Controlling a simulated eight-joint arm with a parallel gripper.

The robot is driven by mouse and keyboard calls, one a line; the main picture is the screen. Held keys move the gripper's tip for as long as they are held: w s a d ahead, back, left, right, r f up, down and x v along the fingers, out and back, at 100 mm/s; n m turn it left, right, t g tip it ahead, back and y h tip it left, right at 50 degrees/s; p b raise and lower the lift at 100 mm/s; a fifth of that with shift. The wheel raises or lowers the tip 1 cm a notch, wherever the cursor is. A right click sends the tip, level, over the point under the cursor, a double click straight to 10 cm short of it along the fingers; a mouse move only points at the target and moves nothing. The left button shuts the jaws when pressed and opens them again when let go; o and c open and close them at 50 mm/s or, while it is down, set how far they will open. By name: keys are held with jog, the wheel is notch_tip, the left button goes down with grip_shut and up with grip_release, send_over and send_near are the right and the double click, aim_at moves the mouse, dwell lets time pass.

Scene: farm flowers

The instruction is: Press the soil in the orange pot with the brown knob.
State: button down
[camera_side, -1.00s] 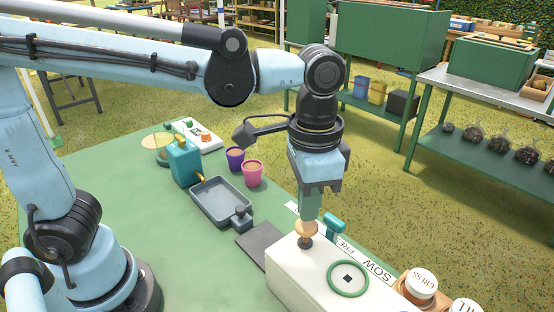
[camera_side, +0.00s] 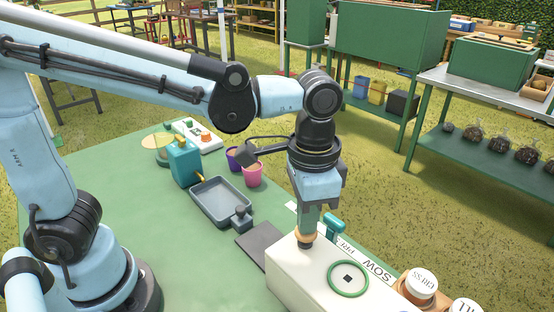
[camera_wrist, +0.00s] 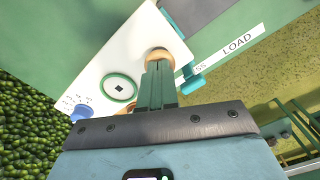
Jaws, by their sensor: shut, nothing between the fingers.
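The tan-brown knob (camera_side: 304,238) stands on a dark stem at the back left of the white press box (camera_side: 297,277). My gripper (camera_side: 308,228) is shut and points down, with its fingertips against the knob's top. The wrist view shows the knob (camera_wrist: 158,53) just beyond the tips of my gripper (camera_wrist: 158,66), with nothing held between the fingers.
A teal handle (camera_side: 333,226) is right beside the knob. A green ring (camera_side: 348,292) lies on the box's top. Purple and pink pots (camera_side: 252,176), a grey tray (camera_side: 220,204) and a teal dispenser (camera_side: 183,162) stand farther back. Jars (camera_side: 421,283) are at the right.

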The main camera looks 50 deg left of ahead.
jog(key=shift+f, duration=0.3)
jog(key=shift+r, duration=1.75)
jog(key=shift+r, duration=3)
jog(key=a+f+n+t, duration=0.3)
jog(key=a+f, duration=0.1)
jog(key=a, duration=0.4)
jog(key=a+f+n+t, duration=0.3)
jog(key=a+f+t, duration=0.1)
jog(key=a, duration=0.5)
jog(key=shift+s+f, duration=0.25)
jog(key=shift+f, duration=0.3)
